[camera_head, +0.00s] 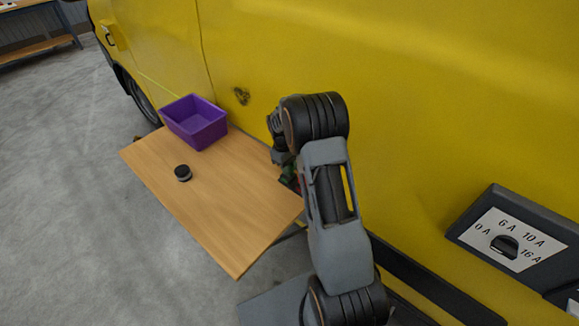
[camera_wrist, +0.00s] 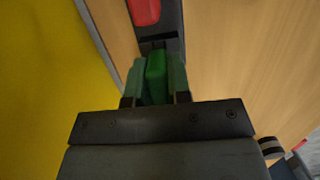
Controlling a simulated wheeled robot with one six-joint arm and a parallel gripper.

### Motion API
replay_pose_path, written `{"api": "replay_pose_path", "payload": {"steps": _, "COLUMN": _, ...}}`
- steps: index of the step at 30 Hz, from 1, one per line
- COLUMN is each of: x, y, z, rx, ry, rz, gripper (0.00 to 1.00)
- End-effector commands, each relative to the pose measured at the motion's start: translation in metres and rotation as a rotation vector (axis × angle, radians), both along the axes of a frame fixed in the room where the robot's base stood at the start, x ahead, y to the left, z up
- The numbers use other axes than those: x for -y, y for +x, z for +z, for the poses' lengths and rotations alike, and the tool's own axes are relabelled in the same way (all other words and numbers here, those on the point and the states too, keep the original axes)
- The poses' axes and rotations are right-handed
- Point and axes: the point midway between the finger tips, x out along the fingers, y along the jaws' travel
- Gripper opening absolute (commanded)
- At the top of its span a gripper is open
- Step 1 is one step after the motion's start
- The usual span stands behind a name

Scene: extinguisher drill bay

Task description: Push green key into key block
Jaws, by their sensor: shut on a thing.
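The green key (camera_wrist: 156,78) is between the fingers of my gripper (camera_wrist: 157,80) in the wrist view. My gripper is shut on it. The key's front end meets the near end of the dark key block (camera_wrist: 172,45), which has a red part (camera_wrist: 146,10) on top. I cannot tell how far, if at all, the key is inside the block. In the head view a bit of green (camera_head: 287,173) shows at the table's right edge. My arm hides most of the block and the gripper there.
A wooden table (camera_head: 225,205) stands beside the yellow van (camera_head: 420,110). A purple bin (camera_head: 195,133) sits at its far end, and a small black round object (camera_head: 182,173) lies on its left part. A dial panel (camera_head: 510,240) is at right. The table's middle is clear.

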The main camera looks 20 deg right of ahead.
Motion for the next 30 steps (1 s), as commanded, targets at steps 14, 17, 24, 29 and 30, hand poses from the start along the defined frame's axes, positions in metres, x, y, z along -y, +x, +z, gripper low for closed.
{"api": "replay_pose_path", "payload": {"steps": 14, "x": 0.0, "y": 0.0, "z": -0.011, "rx": 0.0, "ry": 0.0, "rz": 0.0, "gripper": 0.0}}
{"api": "replay_pose_path", "payload": {"steps": 17, "x": 0.0, "y": 0.0, "z": -0.011, "rx": 0.0, "ry": 0.0, "rz": 0.0, "gripper": 0.0}}
{"api": "replay_pose_path", "payload": {"steps": 24, "x": 0.0, "y": 0.0, "z": -0.011, "rx": 0.0, "ry": 0.0, "rz": 0.0, "gripper": 0.25}}
{"api": "replay_pose_path", "payload": {"steps": 29, "x": 0.0, "y": 0.0, "z": -0.011, "rx": 0.0, "ry": 0.0, "rz": 0.0, "gripper": 0.4}}
{"api": "replay_pose_path", "payload": {"steps": 30, "x": 0.0, "y": 0.0, "z": -0.011, "rx": 0.0, "ry": 0.0, "rz": 0.0, "gripper": 0.44}}
